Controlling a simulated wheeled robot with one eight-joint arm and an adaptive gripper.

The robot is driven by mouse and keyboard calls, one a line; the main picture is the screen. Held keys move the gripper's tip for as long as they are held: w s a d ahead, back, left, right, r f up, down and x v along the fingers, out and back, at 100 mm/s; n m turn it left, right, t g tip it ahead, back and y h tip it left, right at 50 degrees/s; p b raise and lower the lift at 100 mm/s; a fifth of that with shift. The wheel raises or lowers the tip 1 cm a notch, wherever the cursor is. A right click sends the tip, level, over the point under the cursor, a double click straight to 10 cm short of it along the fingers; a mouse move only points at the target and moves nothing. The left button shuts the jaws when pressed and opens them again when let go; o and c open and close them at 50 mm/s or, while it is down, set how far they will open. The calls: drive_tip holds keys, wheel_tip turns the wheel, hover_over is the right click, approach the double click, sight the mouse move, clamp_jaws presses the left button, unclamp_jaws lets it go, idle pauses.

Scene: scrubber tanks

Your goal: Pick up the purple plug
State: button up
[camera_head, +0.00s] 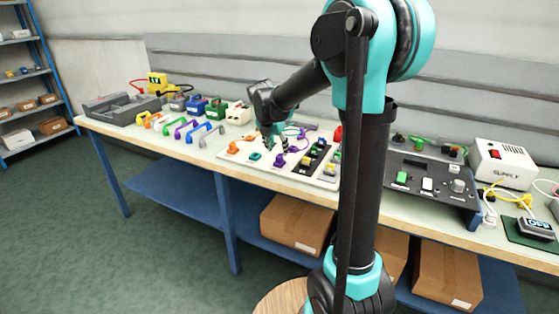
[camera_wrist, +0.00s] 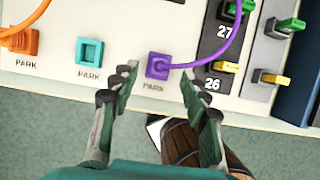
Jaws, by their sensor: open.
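The purple plug (camera_wrist: 158,66) sits in a socket marked PARK on a white panel (camera_wrist: 120,88), with a purple cable (camera_wrist: 215,55) leading off to the right and up. In the head view the purple plug (camera_head: 280,160) is near the front edge of the panel. My gripper (camera_wrist: 160,82) is open. In the wrist view its two fingertips lie to the left and right of the plug, a little nearer the panel's front edge. No contact with the plug shows. In the head view my gripper (camera_head: 270,141) is above the panel, its fingers partly hidden.
Left of the plug are an empty teal PARK socket (camera_wrist: 89,51) and an orange plug (camera_wrist: 20,41). To the right, a black strip (camera_wrist: 213,70) carries green and yellow plugs. A dark control box (camera_head: 432,180) stands right of the panel; coloured handles (camera_head: 180,127) lie left.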

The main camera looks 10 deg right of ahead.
sight(279, 156)
drive_tip(key=x, duration=0.4)
drive_tip(key=shift+s, duration=0.1)
drive_tip(key=shift+c, duration=0.4)
clamp_jaws()
